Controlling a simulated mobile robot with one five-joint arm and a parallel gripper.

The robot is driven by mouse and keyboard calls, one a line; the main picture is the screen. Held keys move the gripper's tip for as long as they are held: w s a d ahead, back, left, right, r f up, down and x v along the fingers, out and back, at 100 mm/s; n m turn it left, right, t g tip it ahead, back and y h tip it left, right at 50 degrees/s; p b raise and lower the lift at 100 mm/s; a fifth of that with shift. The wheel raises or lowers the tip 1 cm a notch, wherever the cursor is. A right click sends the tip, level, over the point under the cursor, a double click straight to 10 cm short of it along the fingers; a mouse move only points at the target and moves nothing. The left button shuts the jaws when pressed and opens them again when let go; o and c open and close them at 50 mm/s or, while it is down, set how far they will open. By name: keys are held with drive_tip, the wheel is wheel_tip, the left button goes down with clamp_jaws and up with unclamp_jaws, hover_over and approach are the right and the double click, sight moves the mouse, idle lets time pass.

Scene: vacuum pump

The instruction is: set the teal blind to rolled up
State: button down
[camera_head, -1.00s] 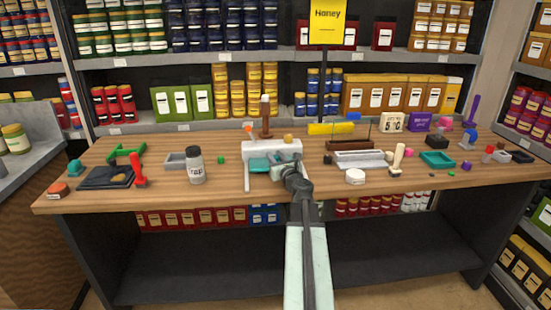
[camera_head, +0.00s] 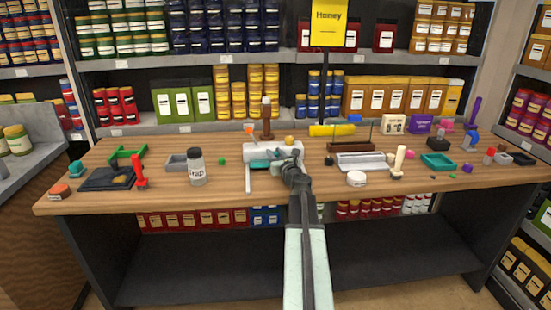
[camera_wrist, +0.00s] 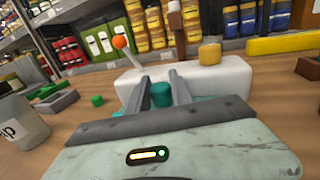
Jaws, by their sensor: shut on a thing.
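The teal blind (camera_head: 259,163) is a short strip in front of a white housing (camera_head: 272,148) at the middle of the table. My gripper (camera_wrist: 160,92) is shut on a teal piece of the blind (camera_wrist: 161,96), which shows between the two fingers in the wrist view. The fingertips are close to the front of the white housing (camera_wrist: 215,82). In the head view my arm covers the right part of the blind. In the wrist view, most of the rest of the blind is hidden behind my fingers and gripper body.
A labelled jar (camera_head: 196,167) is to the left. The table's front edge is clear.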

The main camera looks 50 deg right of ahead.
drive_tip(key=c, duration=1.1)
unclamp_jaws()
drive_tip(key=shift+c, duration=0.2)
drive_tip(key=v, duration=0.8)
drive_tip(key=shift+w, duration=0.1)
